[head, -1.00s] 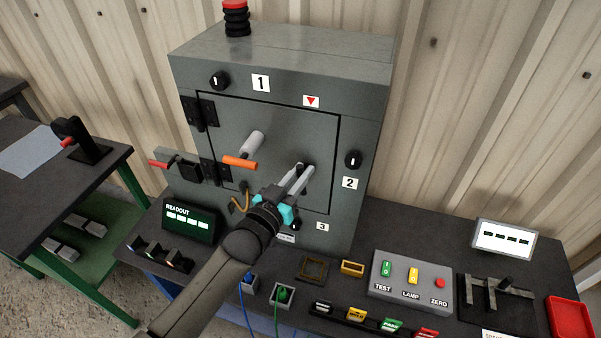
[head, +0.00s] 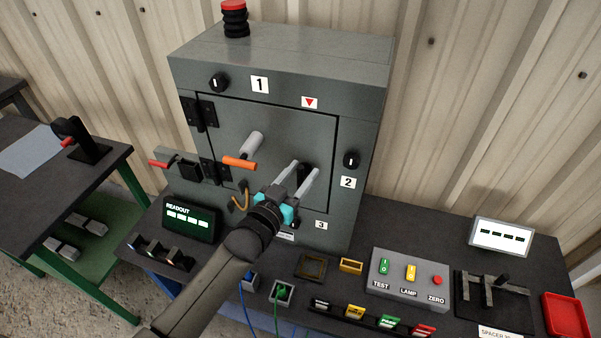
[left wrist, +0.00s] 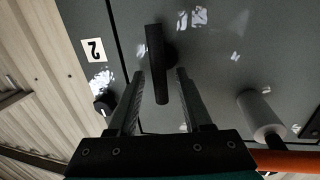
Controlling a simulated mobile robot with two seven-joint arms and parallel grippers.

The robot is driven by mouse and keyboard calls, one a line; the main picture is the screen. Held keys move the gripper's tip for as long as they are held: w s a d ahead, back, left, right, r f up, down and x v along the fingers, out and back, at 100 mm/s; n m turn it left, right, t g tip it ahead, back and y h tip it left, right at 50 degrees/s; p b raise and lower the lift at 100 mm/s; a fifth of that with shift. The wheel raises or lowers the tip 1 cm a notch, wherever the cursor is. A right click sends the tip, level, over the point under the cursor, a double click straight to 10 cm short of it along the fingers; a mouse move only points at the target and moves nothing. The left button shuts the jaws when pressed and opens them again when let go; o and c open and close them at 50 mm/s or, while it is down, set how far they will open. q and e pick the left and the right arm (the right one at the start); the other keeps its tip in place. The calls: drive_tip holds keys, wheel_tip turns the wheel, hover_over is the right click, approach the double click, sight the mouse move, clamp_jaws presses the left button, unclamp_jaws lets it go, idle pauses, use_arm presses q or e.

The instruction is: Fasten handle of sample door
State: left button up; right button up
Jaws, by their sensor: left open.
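The grey cabinet door (head: 285,125) sits flush in its frame, with hinges on its left side. A black bar handle (left wrist: 157,60) is on the door face; in the head view it is a dark shape (head: 304,174) mostly hidden by my fingers. My left gripper (head: 304,167) is open at the door's lower right. In the left wrist view its fingers (left wrist: 161,72) stand one on either side of the handle's near end, with a gap on both sides. My right gripper is not in view.
A grey cylinder with an orange bar (head: 240,162) sticks out from the door left of my gripper. Black knobs (head: 351,160) sit on the cabinet frame. The bench below holds a button box (head: 408,282), a readout (head: 190,218) and cable plugs (head: 282,292).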

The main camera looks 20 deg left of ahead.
use_arm(q)
drive_tip(key=shift+s, duration=0.1)
drive_tip(key=v, duration=1.5)
drive_tip(key=shift+p, duration=0.3)
drive_tip(key=s+a+f+n+g+y+b, duration=0.15)
drive_tip(key=s+f+g, duration=0.25)
drive_tip(key=f, duration=1)
drive_tip(key=s+a+f+m+g+y+b, duration=0.1)
drive_tip(key=s+f+g+b, duration=0.2)
drive_tip(key=f, duration=1.2)
drive_tip(key=s+f+g+y+b, duration=0.1)
drive_tip(key=s+f+g+b, duration=0.4)
drive_tip(key=s+f, duration=1.6)
drive_tip(key=s+d+g, duration=0.1)
drive_tip(key=s+g, duration=0.3)
drive_tip(key=shift+f, duration=0.2)
drive_tip(key=shift+y, duration=0.25)
drive_tip(key=shift+c, duration=0.3)
